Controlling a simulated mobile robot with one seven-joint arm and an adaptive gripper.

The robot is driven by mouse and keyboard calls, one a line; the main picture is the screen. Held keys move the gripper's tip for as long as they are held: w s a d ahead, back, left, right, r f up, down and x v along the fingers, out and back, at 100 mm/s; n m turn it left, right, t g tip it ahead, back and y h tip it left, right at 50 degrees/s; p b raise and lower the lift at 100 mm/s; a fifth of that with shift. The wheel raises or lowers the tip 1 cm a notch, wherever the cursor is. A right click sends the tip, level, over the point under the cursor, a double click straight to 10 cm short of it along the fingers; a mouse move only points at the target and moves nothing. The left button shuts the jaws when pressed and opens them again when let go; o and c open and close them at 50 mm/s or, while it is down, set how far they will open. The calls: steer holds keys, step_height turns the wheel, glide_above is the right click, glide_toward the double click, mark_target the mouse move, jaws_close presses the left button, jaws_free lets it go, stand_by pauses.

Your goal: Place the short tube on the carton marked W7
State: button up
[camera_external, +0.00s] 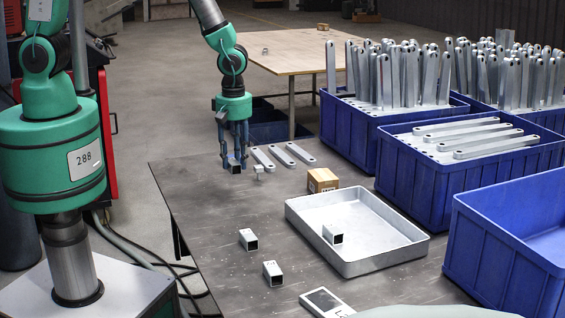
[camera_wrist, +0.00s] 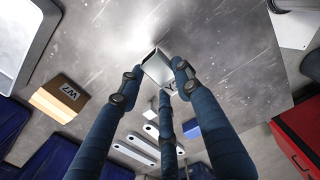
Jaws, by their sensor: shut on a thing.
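My gripper (camera_external: 237,153) points down over the far left part of the dark table, its blue fingers shut on a short square metal tube (camera_external: 235,166). In the wrist view the tube (camera_wrist: 157,67) sits between the fingertips (camera_wrist: 154,87), which partly hide it. I cannot tell whether the tube touches the table. The small brown carton (camera_external: 322,180) stands on the table to the right of my gripper, apart from it. Its W7 mark reads in the wrist view on the carton (camera_wrist: 52,101). Nothing shows on its top.
A grey metal tray (camera_external: 390,262) holds one tube (camera_external: 333,234). Two more tubes (camera_external: 249,240) (camera_external: 272,273) lie left of it. Several flat brackets (camera_external: 283,155) lie just right of my gripper, with a small pale piece (camera_external: 258,170) nearby. Blue crates (camera_external: 405,187) line the right side.

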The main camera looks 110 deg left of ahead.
steer(key=w+a+r, duration=0.3)
steer(key=w+a, duration=0.2)
steer(key=w, duration=0.3)
steer(key=shift+w+r, duration=0.15)
steer(key=shift+w, duration=0.15)
steer(key=shift+a, duration=0.1)
steer(key=b, duration=0.3)
glide_above(325, 174)
steer(key=shift+w+f, duration=0.1)
steer(key=shift+f, duration=0.65)
steer(key=shift+f+b, duration=0.4)
steer(key=shift+f, duration=1.35)
steer(key=shift+f, duration=0.15)
